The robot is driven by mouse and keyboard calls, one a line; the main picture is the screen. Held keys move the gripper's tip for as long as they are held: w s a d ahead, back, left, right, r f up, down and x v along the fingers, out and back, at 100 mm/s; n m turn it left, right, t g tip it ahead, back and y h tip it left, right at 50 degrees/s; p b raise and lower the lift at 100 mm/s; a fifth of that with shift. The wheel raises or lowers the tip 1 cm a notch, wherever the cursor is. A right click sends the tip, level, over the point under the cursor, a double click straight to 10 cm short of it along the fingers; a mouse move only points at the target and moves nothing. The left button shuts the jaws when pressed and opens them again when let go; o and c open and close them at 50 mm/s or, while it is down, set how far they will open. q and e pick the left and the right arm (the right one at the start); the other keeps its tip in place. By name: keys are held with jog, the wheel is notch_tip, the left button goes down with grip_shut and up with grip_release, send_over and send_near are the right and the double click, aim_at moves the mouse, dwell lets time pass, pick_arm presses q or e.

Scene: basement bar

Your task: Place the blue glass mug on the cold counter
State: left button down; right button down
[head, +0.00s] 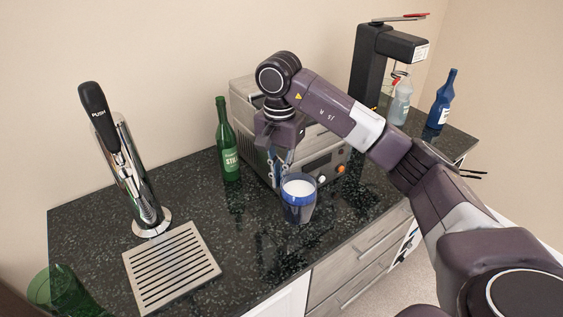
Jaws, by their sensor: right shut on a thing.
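The blue glass mug (299,208) is upright with something white inside, near the front edge of the dark speckled counter (236,262). I cannot tell whether its base touches the counter or is just above it. My right gripper (281,172) comes down from above and is shut on the mug at its rear left side. The mug hides part of the fingertips. My left gripper is not in view.
A grey metal appliance (247,110) stands right behind the mug, with a green bottle (227,145) to its left. A chrome tap (130,165), slatted drip tray (172,266) and green glass (62,294) are at left. Bottles (441,101) stand at right. Counter between tray and mug is clear.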

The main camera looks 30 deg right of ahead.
notch_tip(320, 180, down, 8)
jog(key=shift+r+p, duration=0.1)
jog(key=shift+p, duration=0.7)
notch_tip(320, 180, down, 4)
jog(key=shift+r+p, duration=0.25)
jog(key=shift+p, duration=0.3)
jog(key=shift+f, duration=0.15)
jog(key=shift+f, duration=0.1)
jog(key=shift+f+b, duration=0.1)
jog(key=shift+b, duration=0.2)
jog(key=c, duration=2.1)
grip_release()
